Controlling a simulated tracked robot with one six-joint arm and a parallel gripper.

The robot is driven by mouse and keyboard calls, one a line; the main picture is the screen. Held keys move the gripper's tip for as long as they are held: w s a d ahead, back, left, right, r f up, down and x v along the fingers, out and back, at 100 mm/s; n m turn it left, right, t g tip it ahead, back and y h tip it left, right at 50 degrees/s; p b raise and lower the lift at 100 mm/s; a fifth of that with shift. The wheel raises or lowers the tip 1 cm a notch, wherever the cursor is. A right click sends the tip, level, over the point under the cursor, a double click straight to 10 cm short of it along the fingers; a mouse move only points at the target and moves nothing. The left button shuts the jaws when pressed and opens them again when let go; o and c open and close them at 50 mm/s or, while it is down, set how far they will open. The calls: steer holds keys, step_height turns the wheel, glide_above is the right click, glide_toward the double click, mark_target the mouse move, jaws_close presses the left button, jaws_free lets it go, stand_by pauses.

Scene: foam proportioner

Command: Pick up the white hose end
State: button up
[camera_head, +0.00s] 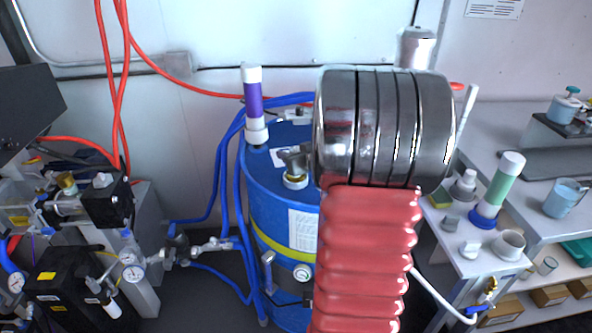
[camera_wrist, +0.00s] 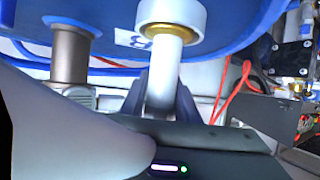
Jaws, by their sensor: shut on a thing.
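In the wrist view my gripper (camera_wrist: 162,92) has its two dark fingers on either side of a white tube, the white hose end (camera_wrist: 166,72), and is shut on it. The tube runs up to a wide white collar with a brass-coloured ring (camera_wrist: 168,36), in front of the blue drum (camera_wrist: 240,22). I cannot tell whether the collar touches the drum. In the head view my arm hides the gripper and the held end. A thin white hose (camera_head: 436,287) shows right of my arm, running down to a blue-handled valve (camera_head: 474,312).
The blue drum (camera_head: 270,195) stands behind my arm with a purple-and-white tube (camera_head: 253,100) and a brass-ringed fitting (camera_head: 295,172) on top. Pumps and gauges (camera_head: 75,215) stand left. A bench (camera_head: 475,245) with a green tube (camera_head: 503,180) stands right. Blue and red hoses hang behind.

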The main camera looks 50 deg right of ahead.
jaws_close()
steer(key=shift+r, duration=0.1)
step_height(320, 180, up, 10)
stand_by(0.5)
stand_by(0.5)
